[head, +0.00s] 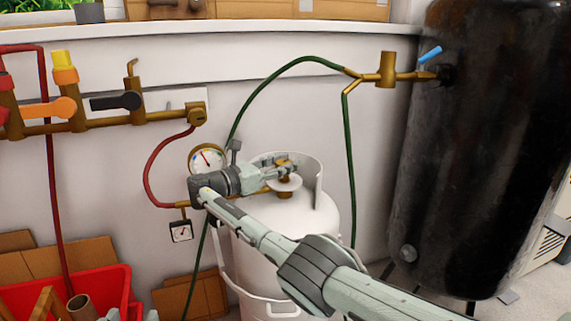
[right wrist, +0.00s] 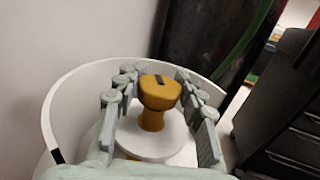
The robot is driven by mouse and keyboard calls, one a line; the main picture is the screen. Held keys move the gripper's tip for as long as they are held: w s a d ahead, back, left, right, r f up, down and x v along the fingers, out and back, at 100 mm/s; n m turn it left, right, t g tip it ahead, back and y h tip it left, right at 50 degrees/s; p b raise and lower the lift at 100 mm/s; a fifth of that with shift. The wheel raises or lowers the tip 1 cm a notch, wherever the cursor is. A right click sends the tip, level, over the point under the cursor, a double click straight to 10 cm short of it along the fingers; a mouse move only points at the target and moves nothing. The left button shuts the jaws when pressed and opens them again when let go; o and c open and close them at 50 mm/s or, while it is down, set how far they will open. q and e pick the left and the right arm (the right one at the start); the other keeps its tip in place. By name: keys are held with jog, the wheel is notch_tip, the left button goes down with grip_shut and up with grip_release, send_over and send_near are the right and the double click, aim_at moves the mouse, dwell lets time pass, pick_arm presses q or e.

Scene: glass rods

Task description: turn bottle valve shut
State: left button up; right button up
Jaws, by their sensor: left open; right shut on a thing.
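The white gas bottle (head: 318,222) stands on the floor by the wall, with a collar around its top. Its brass valve knob (right wrist: 158,94) has a dark slot on top and sits above a white disc (right wrist: 158,138) inside the collar (right wrist: 62,112). My right arm reaches in from the lower right in the head view, and its gripper (head: 287,166) is at the bottle's top. In the right wrist view the gripper (right wrist: 158,76) has its fingers on both sides of the knob, shut on it.
A pressure gauge (head: 207,159) and red hose (head: 149,172) are left of the bottle. A brass manifold (head: 97,118) runs along the wall. A big dark tank (head: 480,150) stands right, and a red crate (head: 112,290) lower left. A green hose (head: 349,170) hangs behind the bottle.

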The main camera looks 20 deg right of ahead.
aim_at(286, 161)
jog(key=o, duration=1.2)
jog(key=shift+r, duration=0.1)
notch_tip(286, 161, up, 10)
jog(key=shift+f, duration=0.1)
